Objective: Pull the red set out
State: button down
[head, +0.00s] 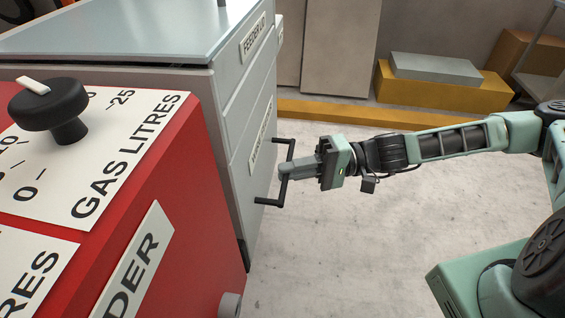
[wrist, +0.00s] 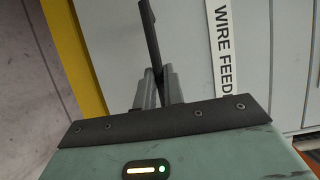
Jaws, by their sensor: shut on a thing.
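The red set (head: 170,185) stands in the left foreground of the head view, with a black knob (head: 55,105) and a white "GAS LITRES" panel on top. Beyond it stands a grey set (head: 235,95) with a dark bar handle (head: 284,190) on its front. My gripper (head: 290,170) is shut on this handle, near its middle. The wrist view also shows the handle (wrist: 151,40) between my fingers (wrist: 157,78), beside a "WIRE FEED" label (wrist: 223,45) on the grey front. My gripper is apart from the red set.
A grey stub (head: 230,304) sticks out low on the red set's side. Bare concrete floor (head: 350,230) lies open in front of both sets. A yellow floor strip (head: 350,114) runs behind, with yellow and grey blocks (head: 440,85) near the wall.

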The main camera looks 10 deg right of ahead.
jog(key=c, duration=1.5)
grip_release()
jog(key=shift+a, duration=0.1)
jog(key=shift+w, duration=0.1)
jog(key=d+p, duration=0.2)
jog(key=d, duration=1.5)
jog(key=shift+w+d, duration=0.25)
jog(key=shift+w, duration=0.1)
